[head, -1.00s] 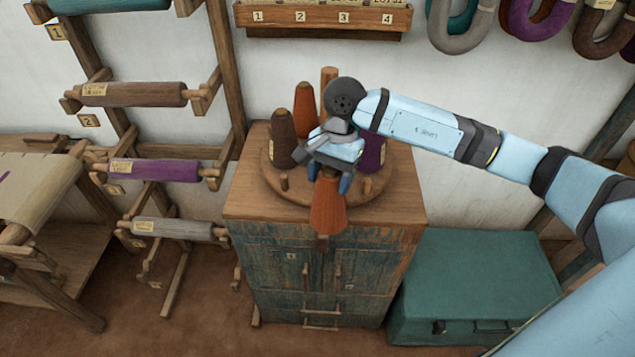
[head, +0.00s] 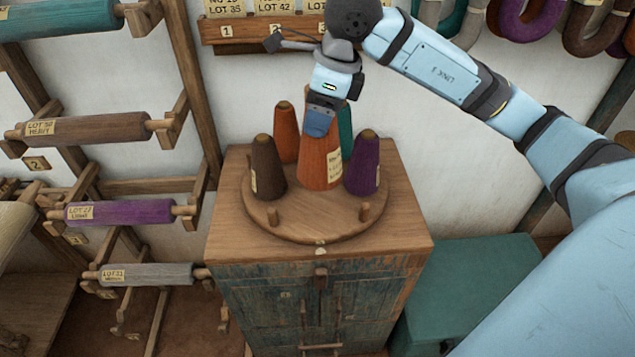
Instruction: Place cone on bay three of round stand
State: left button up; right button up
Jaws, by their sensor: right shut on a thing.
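My right gripper (head: 319,122) is shut on the top of an orange cone (head: 320,162) with a pale label. The cone is upright and appears in front of the middle of the round stand (head: 310,228); I cannot tell how far its base is above the stand. The stand holds a brown cone (head: 268,170) at left, an orange-red cone (head: 285,133) at back left, a green cone (head: 346,130) at back right, partly hidden, and a purple cone (head: 364,166) at right. My left gripper is out of view.
The stand sits on a worn wooden cabinet (head: 310,295). A teal chest (head: 465,285) is at lower right. A rack with a brown roll (head: 85,130), a purple roll (head: 125,212) and others stands at left. A numbered shelf (head: 250,32) hangs on the wall behind.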

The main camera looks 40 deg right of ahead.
aim_at(319, 177)
notch_tip(319, 177, down, 14)
jog(key=shift+f+p, duration=0.1)
jog(key=shift+p, duration=0.55)
jog(key=shift+f, duration=0.2)
jog(key=shift+f+b, duration=0.2)
jog(key=shift+b, duration=0.1)
jog(key=o, duration=1.3)
jog(key=shift+r, duration=0.1)
